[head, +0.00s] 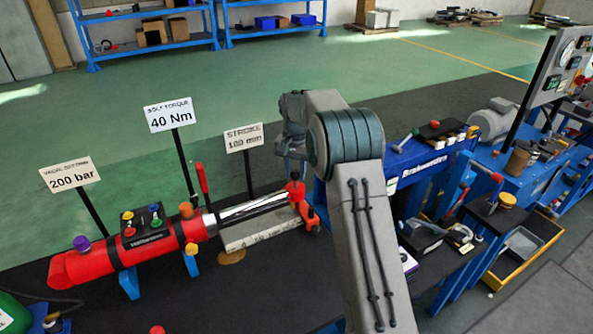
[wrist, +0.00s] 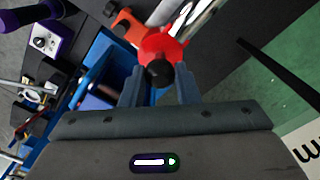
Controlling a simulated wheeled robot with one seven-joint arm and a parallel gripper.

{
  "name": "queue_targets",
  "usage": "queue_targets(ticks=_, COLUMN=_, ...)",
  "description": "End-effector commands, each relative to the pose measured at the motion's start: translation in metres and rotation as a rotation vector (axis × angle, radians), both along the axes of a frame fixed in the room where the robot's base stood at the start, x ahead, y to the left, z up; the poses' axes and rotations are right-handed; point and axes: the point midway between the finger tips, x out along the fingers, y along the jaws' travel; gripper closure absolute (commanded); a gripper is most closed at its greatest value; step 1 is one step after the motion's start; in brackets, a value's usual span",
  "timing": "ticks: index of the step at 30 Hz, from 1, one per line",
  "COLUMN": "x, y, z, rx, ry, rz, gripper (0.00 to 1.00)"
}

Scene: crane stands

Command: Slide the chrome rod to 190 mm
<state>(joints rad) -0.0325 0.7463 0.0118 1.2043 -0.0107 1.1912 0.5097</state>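A red cylinder (head: 150,248) lies at the left of the head view. Its chrome rod (head: 255,207) comes out to the right, above a pale scale strip (head: 262,232) whose marks are too small to read. A red star-shaped knob (head: 296,191) is at the rod's outer end. The stroke sign (head: 244,137) stands behind it; its number is hard to read. My gripper (head: 292,170) hangs over the knob. In the wrist view, my fingers (wrist: 160,85) flank the red knob (wrist: 160,47) and its black centre; whether they touch it is unclear.
Other signs read 200 bar (head: 71,173) and 40 Nm (head: 171,113). A red lever (head: 202,178) stands near the cylinder's rod end. A blue bench (head: 430,165) with tools is close to the right of my arm. Green floor behind is open.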

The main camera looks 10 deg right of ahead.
Motion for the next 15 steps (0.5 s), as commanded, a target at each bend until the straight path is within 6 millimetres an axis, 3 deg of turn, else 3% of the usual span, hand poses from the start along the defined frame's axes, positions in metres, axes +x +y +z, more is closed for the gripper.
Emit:
queue_targets(ticks=1, x=0.000, y=-0.002, z=0.000, rx=-0.002, ry=0.001, rz=-0.001, gripper=0.63)
queue_targets(ticks=3, x=0.000, y=-0.001, z=0.000, rx=-0.001, ry=0.000, rz=-0.001, gripper=0.50)
queue_targets(ticks=11, x=0.000, y=0.001, z=0.001, rx=0.001, ry=0.000, rz=0.001, gripper=0.50)
queue_targets(ticks=15, x=0.000, y=0.001, z=0.010, rx=0.001, ry=-0.003, rz=0.000, gripper=0.50)
